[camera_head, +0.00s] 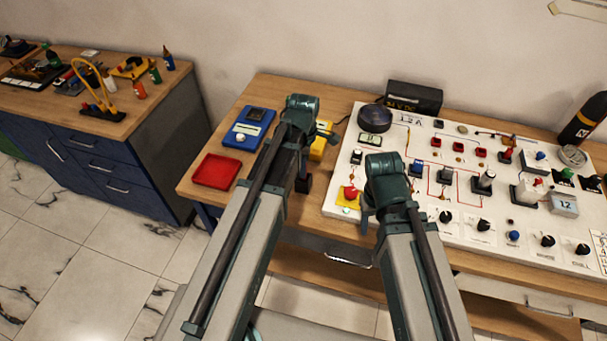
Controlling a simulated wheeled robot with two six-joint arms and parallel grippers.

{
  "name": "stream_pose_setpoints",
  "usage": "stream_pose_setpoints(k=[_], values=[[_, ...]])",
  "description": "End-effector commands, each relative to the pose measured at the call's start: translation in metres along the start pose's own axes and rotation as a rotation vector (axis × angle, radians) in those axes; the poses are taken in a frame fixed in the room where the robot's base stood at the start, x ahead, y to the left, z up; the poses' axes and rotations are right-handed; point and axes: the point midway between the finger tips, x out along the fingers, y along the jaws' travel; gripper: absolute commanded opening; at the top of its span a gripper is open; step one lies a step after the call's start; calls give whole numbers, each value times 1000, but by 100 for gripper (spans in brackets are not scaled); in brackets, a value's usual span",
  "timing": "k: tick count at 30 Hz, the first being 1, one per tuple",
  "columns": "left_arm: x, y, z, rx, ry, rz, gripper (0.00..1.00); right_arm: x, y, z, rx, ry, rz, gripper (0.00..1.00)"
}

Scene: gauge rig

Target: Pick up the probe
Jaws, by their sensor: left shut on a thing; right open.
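My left gripper (325,133) is at the far end of the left arm, beside a yellow device (319,149) on the wooden table. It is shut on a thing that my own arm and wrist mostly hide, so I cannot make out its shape. I cannot pick out the probe clearly anywhere in view. My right gripper (366,212) is open over the front left part of the white panel, near a red button on a yellow base (349,194). Its fingers are partly hidden by its wrist.
A red tray (216,171) and a blue meter (249,128) stand left of my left arm. The white panel (464,150) carries several knobs, switches and terminals. A black box (414,97) stands behind it, with a dark bottle (584,118) at right. A second bench (130,120) is at left.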

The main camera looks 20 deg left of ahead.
Motion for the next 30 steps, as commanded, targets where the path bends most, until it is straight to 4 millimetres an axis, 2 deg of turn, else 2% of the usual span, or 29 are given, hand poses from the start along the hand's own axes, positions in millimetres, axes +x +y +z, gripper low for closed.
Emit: stream_pose_setpoints(k=[11,17,23,30], values=[[0,0,0,0,0,0,0,0,0,0,0,0,0,50],[-8,0,0,0,0,0,0,-8,1,0,0,0,0,50],[-30,0,0,0,0,0,0,-30,3,2,-1,0,0,50],[-68,0,0,0,0,0,0,-68,6,4,-2,0,0,50]])
